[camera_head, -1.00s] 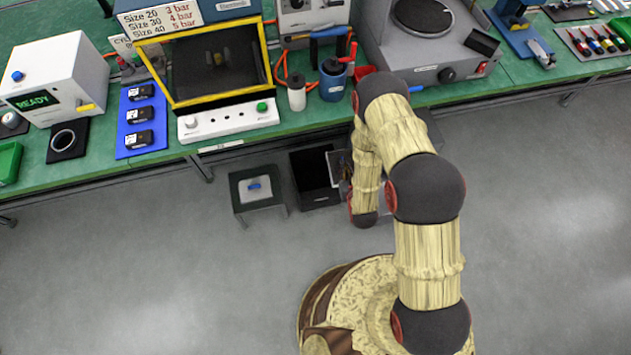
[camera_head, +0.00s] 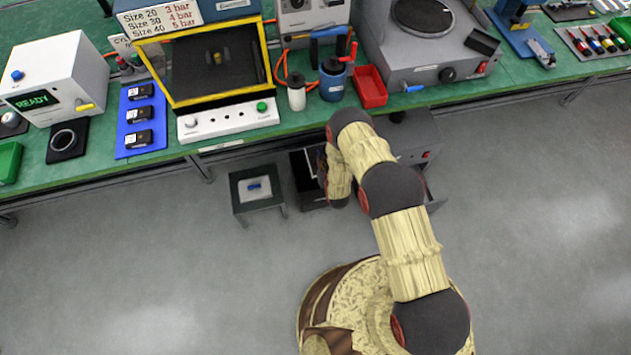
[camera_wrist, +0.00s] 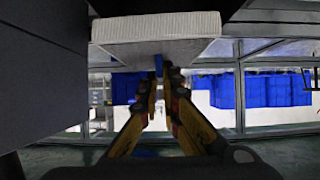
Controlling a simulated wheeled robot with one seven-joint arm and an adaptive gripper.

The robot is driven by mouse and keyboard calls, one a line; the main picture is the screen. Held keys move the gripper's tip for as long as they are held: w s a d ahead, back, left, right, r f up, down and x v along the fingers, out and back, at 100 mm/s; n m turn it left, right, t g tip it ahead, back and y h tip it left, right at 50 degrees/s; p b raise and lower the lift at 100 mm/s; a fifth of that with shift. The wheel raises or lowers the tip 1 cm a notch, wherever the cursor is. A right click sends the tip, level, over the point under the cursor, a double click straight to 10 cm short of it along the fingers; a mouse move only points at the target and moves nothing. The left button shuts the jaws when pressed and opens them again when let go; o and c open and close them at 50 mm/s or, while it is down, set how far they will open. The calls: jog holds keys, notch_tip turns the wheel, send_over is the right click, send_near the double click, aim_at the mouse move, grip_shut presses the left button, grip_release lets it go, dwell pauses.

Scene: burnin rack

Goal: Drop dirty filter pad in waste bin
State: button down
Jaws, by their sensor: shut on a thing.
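In the wrist view my gripper (camera_wrist: 158,88) is shut on a small blue tab of the filter pad (camera_wrist: 155,28). The pad is pale grey-white with a ribbed edge and sits just beyond the fingertips. In the head view a black open bin (camera_head: 302,166) stands on the floor under the bench's front edge. My wrist is over its right part and hides some of it. The fingers and the held pad are hard to make out there. I cannot tell the pad's height above the bin.
A low dark stand (camera_head: 258,203) left of the bin carries a grey pad with a blue tab (camera_head: 254,185). Right of my arm, a grey unit (camera_head: 418,135) under the bench has an open drawer (camera_head: 435,195). The green bench (camera_head: 300,120) overhangs behind. Floor in front is clear.

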jog(key=shift+f+b, duration=1.95)
jog(key=shift+f, duration=1)
jog(key=c, duration=2)
grip_release()
jog(key=shift+o, duration=0.2)
jog(key=v, duration=1.2)
jog(key=shift+s, duration=0.1)
